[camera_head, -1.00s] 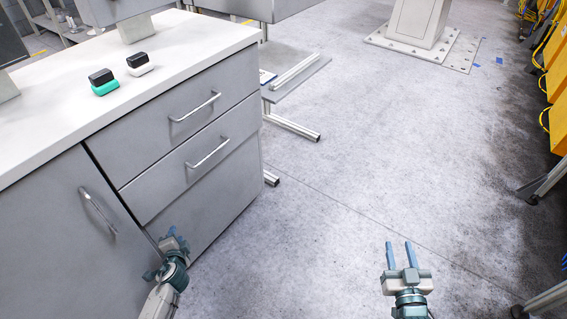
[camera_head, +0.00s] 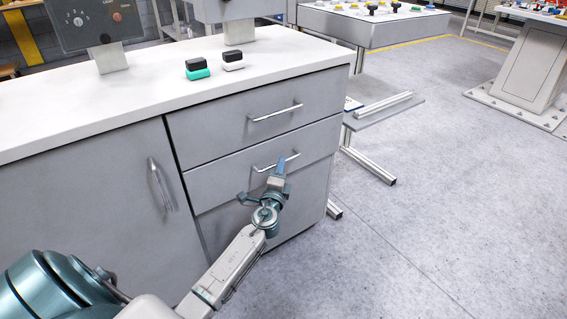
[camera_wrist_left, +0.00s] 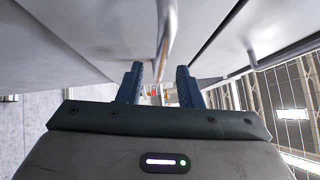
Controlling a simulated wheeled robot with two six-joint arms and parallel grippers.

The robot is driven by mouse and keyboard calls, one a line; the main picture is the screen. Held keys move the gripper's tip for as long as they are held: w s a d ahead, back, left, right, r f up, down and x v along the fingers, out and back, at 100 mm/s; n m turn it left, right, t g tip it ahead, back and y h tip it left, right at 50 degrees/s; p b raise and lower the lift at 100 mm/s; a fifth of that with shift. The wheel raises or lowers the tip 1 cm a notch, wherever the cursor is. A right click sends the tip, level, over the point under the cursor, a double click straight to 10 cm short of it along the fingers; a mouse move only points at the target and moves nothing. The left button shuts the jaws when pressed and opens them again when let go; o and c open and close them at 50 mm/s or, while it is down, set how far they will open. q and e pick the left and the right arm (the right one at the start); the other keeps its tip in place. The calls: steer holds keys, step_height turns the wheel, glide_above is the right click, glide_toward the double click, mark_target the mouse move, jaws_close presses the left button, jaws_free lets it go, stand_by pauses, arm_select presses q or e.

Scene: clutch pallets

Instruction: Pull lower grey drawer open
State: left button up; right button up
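The lower grey drawer (camera_head: 225,184) is in the cabinet under the white worktop, below another drawer, and looks closed. Its silver bar handle (camera_head: 263,168) is partly hidden by my left gripper (camera_head: 283,166), whose fingers are at the right part of the handle. In the left wrist view my left gripper (camera_wrist_left: 159,84) has its two blue fingers apart. A metal handle bar (camera_wrist_left: 168,28) runs down toward the gap between them. I cannot tell whether the fingers touch it. My right gripper is out of view.
The upper drawer (camera_head: 235,122) and a cabinet door (camera_head: 130,190) are closed. A green-and-black item (camera_head: 197,70) and a white-and-black item (camera_head: 233,60) sit on the worktop (camera_head: 130,85). A low metal stand (camera_head: 385,108) is to the right. The floor (camera_head: 440,220) at right is clear.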

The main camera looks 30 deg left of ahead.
arm_select(q)
steer(key=shift+x, duration=1.65)
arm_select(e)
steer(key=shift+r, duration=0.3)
arm_select(q)
jaws_close()
steer(key=shift+f, duration=0.1)
